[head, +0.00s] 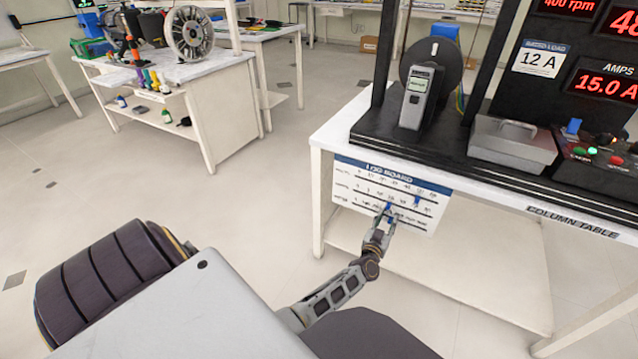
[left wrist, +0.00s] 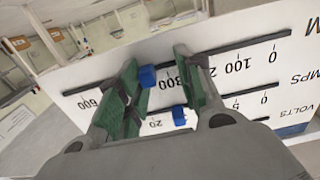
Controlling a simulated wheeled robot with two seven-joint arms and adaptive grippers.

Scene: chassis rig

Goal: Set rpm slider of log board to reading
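The white log board (head: 350,187) hangs on the front edge of the column table and shows slider rails. In the left wrist view the board (left wrist: 235,85) appears upside down. Its rpm rail (left wrist: 250,46) carries a blue rpm slider (left wrist: 147,77) between the printed 300 and 600. My left gripper (head: 387,217) is at the lower part of the board. In the wrist view its green-padded fingers (left wrist: 158,85) stand apart on either side of the rpm slider, which is nearer the left finger. Another blue slider (left wrist: 179,116) sits on the amps rail. My right gripper is not in view.
The column table (head: 335,130) carries a handheld meter (head: 416,97), a grey lidded box (head: 512,145) and red displays, one showing 15.0 A (head: 605,85). A placard reads 12 A (head: 540,61). A lower shelf (head: 480,270) lies below the board. Open floor (head: 270,195) is at left.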

